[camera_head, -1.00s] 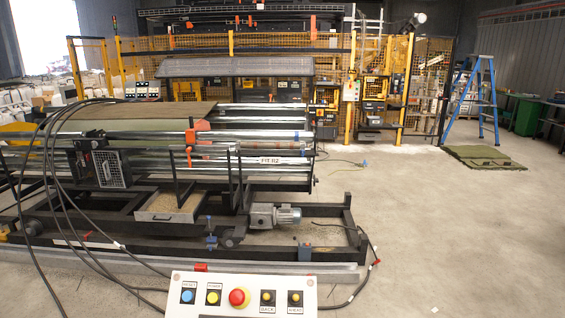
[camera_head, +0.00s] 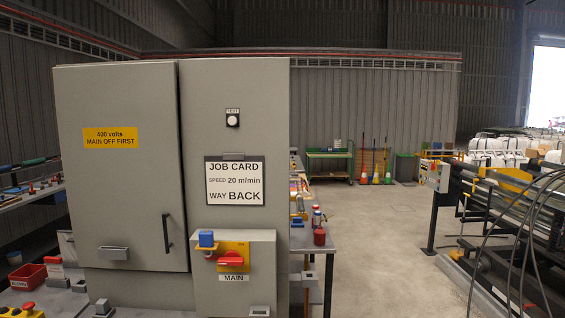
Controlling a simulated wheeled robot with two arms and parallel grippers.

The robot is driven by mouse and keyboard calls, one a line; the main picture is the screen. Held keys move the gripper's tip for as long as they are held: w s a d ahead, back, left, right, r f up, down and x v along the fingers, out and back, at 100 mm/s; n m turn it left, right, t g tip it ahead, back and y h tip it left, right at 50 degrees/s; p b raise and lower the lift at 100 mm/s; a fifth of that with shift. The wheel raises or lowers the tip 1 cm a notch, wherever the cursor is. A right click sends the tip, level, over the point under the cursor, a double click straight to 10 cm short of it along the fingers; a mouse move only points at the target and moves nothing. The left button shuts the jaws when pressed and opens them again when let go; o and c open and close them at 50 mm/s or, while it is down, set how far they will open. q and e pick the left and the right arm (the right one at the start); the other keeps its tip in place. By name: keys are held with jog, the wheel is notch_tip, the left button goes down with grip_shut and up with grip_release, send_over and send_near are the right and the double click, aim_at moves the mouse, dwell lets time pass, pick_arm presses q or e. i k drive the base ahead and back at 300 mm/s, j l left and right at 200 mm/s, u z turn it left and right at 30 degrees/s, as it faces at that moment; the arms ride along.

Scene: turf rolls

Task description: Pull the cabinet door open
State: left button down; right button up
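The grey cabinet's door (camera_head: 120,190) fills the left of the head view and looks shut. It has a dark vertical handle (camera_head: 166,233) near its right edge and a yellow label reading "400 volts MAIN OFF FIRST" (camera_head: 110,138). Right of the door, a grey panel (camera_head: 235,120) carries a job card (camera_head: 235,181) reading "SPEED 20 m/min, WAY BACK". Below it, a box marked MAIN holds a red rotary switch (camera_head: 231,259) on a yellow plate, with a blue padlock-like piece (camera_head: 206,239) beside it. Neither of my grippers is in view.
A bench (camera_head: 315,244) with bottles and a red can (camera_head: 319,236) stands right of the cabinet. The floor (camera_head: 380,235) is clear in the middle. Machinery with hanging cables (camera_head: 520,220) stands at right.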

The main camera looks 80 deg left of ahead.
aim_at(118, 124)
jog(key=u, duration=3.6)
